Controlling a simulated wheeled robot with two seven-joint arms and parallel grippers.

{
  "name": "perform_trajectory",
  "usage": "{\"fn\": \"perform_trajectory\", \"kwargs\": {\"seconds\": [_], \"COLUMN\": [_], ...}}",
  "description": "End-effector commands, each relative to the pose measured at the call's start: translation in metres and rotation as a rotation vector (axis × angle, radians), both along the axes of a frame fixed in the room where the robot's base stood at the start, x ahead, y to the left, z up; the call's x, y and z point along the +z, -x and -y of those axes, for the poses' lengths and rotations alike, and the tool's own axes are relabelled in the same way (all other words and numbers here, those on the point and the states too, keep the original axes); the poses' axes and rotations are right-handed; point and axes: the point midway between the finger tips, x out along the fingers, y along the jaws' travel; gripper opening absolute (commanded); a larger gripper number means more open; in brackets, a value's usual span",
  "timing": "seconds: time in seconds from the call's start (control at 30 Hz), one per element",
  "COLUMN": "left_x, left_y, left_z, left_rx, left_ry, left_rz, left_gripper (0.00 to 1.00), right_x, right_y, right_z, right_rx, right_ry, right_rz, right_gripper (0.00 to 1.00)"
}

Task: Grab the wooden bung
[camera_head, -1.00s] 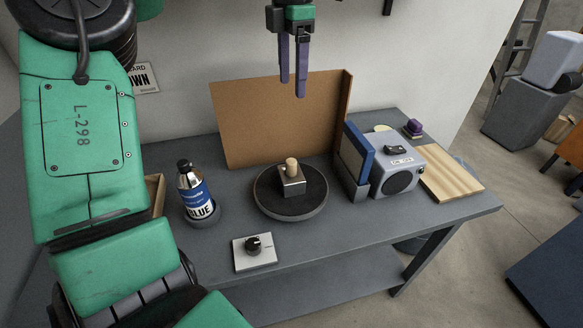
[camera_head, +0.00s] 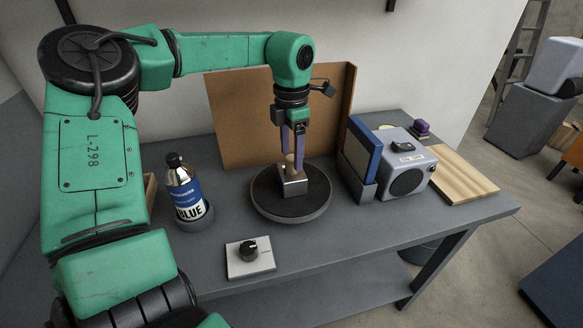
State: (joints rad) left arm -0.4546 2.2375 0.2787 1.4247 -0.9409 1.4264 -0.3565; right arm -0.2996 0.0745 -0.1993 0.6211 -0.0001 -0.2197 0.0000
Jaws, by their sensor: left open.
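The wooden bung (camera_head: 290,161) is a small tan knob standing upright in the top of a metal block (camera_head: 293,186). The block sits on a round dark turntable (camera_head: 262,203) on the grey table. My left gripper (camera_head: 292,163) points straight down with its two purple fingers at the bung, one on either side of it. The fingers are open, and a gap shows between them. I cannot tell whether either finger touches the bung. My right gripper is not in view.
A blue-labelled bottle (camera_head: 185,190) stands left of the turntable, and a control box with a knob (camera_head: 249,257) lies in front. A brown board (camera_head: 235,125) stands behind. A grey speaker-like box (camera_head: 405,180) and a wooden board (camera_head: 460,176) are to the right.

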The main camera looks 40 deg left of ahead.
Motion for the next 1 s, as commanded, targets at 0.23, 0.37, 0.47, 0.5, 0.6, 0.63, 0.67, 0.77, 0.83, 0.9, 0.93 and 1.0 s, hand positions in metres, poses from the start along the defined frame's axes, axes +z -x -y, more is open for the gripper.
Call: {"fn": "perform_trajectory", "kwargs": {"seconds": [0.23, 0.37, 0.47, 0.5, 0.6, 0.63, 0.67, 0.77, 0.83, 0.9, 0.93, 1.0], "left_x": [-0.01, -0.009, -0.009, -0.009, -0.009, -0.009, -0.009, -0.008, -0.004, 0.003, 0.007, 0.02], "left_y": [0.0, 0.0, 0.0, 0.0, 0.0, 0.0, 0.0, 0.0, -0.001, -0.001, -0.001, -0.001], "left_z": [0.0, 0.0, 0.0, 0.0, 0.0, 0.0, 0.0, 0.0, 0.0, 0.0, 0.0, 0.0], "left_rx": [0.0, 0.0, 0.0, 0.0, 0.0, 0.0, 0.0, 0.0, 0.0, 0.001, 0.001, 0.002], "left_ry": [0.0, 0.0, 0.0, 0.0, 0.0, 0.0, 0.0, 0.0, -0.001, -0.002, -0.002, -0.001], "left_rz": [0.001, 0.001, 0.001, 0.001, 0.001, 0.001, 0.001, 0.002, 0.003, 0.003, 0.004, 0.005], "left_gripper": [0.72, 0.34, 0.0, 0.0, 0.0, 0.0, 0.0, 0.0, 0.0, 0.0, 0.0, 0.0], "right_x": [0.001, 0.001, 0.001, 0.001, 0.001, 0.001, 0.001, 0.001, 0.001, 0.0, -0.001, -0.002], "right_y": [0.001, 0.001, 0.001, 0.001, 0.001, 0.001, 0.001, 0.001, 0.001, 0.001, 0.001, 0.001], "right_z": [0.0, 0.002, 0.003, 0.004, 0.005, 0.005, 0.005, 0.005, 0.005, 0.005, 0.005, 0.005], "right_rx": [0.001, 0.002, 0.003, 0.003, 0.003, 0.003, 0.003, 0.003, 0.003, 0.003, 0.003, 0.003], "right_ry": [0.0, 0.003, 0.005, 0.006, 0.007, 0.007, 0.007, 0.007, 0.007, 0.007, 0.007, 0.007], "right_rz": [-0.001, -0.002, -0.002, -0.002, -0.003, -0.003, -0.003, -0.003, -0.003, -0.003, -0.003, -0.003], "right_gripper": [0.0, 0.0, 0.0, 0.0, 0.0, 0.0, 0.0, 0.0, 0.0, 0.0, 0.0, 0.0]}}
